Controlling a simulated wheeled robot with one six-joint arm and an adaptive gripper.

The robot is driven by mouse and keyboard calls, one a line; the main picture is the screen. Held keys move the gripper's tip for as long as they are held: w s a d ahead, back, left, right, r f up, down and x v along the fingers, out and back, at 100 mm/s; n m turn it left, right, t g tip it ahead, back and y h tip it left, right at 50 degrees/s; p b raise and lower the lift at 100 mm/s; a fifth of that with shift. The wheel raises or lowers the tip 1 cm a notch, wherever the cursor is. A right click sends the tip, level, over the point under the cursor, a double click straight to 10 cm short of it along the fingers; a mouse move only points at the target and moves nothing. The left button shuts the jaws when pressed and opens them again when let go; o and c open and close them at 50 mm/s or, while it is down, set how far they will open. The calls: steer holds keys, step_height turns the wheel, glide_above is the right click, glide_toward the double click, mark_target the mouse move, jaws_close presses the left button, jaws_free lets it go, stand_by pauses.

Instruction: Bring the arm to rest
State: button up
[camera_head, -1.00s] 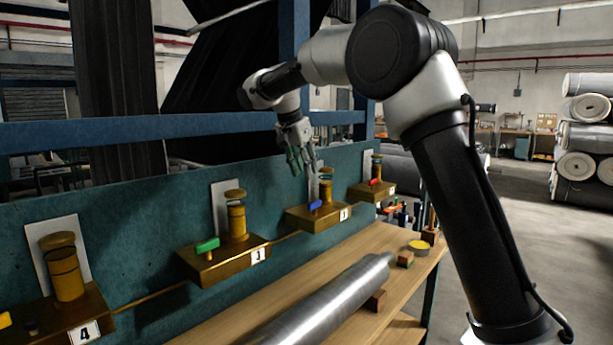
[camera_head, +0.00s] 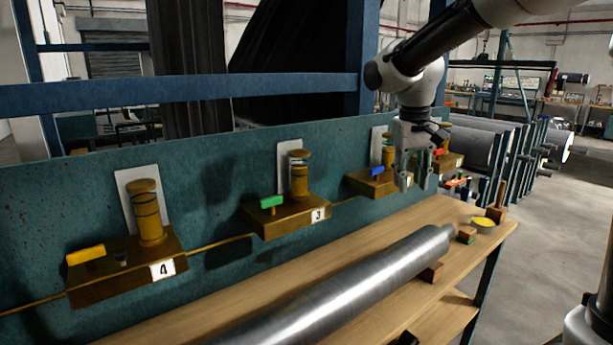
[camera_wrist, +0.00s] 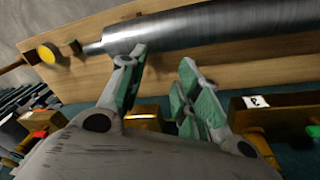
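My gripper (camera_head: 413,180) hangs with its fingers pointing down, in front of the teal panel at the right of the head view. In the wrist view my gripper (camera_wrist: 163,75) has its two green-padded fingers apart with nothing between them. Its fingers overlap the brass block with the blue lever (camera_head: 377,171) in the head view; I cannot tell that they touch it. The upper arm runs out of the picture at the top right.
A long grey roll (camera_head: 345,290) lies on the wooden bench (camera_head: 280,272). Brass valve blocks line the panel (camera_head: 60,205), with a yellow lever (camera_head: 85,255), a green lever (camera_head: 271,202) and a red lever (camera_head: 440,152). A yellow-topped tin (camera_head: 482,222) stands at the bench's far end.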

steer(key=s+d+t, duration=0.1)
steer(key=s+d, duration=0.3)
steer(key=s, duration=0.4)
steer(key=s+d+t, duration=0.1)
steer(key=s+d, duration=0.3)
steer(key=s, duration=0.4)
steer(key=s+d+m+t+y, duration=0.1)
steer(key=s+d, duration=0.3)
steer(key=s, duration=0.4)
steer(key=shift+s+f, duration=0.3)
steer(key=shift+f, duration=0.05)
steer(key=shift+d, duration=0.1)
